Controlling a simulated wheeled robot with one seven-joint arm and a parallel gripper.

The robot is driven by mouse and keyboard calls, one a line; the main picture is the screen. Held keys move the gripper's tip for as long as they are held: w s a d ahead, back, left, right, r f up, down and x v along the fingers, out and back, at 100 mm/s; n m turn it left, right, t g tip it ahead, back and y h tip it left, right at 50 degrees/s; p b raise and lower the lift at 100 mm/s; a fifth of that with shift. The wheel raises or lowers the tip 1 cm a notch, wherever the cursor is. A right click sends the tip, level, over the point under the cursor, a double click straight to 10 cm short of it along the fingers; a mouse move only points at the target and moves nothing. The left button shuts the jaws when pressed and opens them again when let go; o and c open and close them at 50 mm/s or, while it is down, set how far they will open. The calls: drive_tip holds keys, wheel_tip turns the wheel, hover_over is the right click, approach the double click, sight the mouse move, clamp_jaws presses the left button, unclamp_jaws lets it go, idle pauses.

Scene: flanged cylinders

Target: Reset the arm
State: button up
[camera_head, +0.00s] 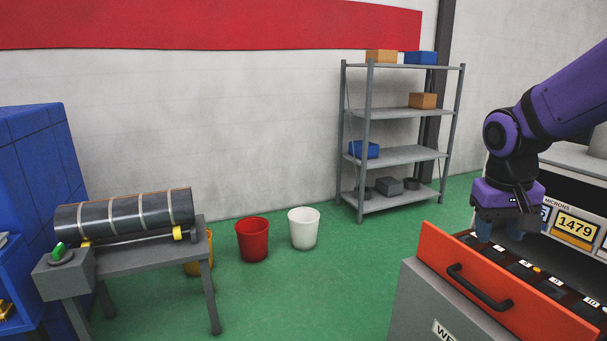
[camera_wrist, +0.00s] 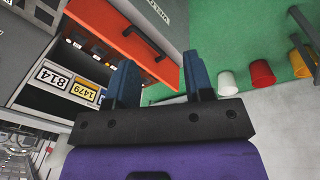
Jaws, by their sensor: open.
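My purple arm reaches in from the right in the head view. My gripper (camera_head: 500,232) points down above the back part of an open orange drawer (camera_head: 510,290). In the wrist view my gripper (camera_wrist: 160,82) shows two blue fingers spread apart with nothing between them. The drawer also shows in the wrist view (camera_wrist: 112,38), beyond the fingers. It has a dark handle (camera_head: 478,287) and numbered slots inside. I cannot tell the exact height of the fingers above the drawer.
A grey cabinet (camera_head: 420,305) holds the drawer, with a yellow 1479 label (camera_head: 575,228) behind. A metal shelf (camera_head: 405,112) stands by the wall. Red (camera_head: 252,240) and white (camera_head: 304,228) buckets stand on open green floor. A bench with a dark roller (camera_head: 125,213) is at left.

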drive_tip(key=s+a+r+t, duration=0.2)
drive_tip(key=s+r, duration=0.2)
drive_tip(key=s, duration=0.4)
drive_tip(key=s+a+r+n+t+y, duration=0.1)
drive_tip(key=s+a+r+t, duration=0.1)
drive_tip(key=s, duration=0.6)
drive_tip(key=shift+r+n+y, duration=0.3)
drive_tip(key=shift+r, duration=0.55)
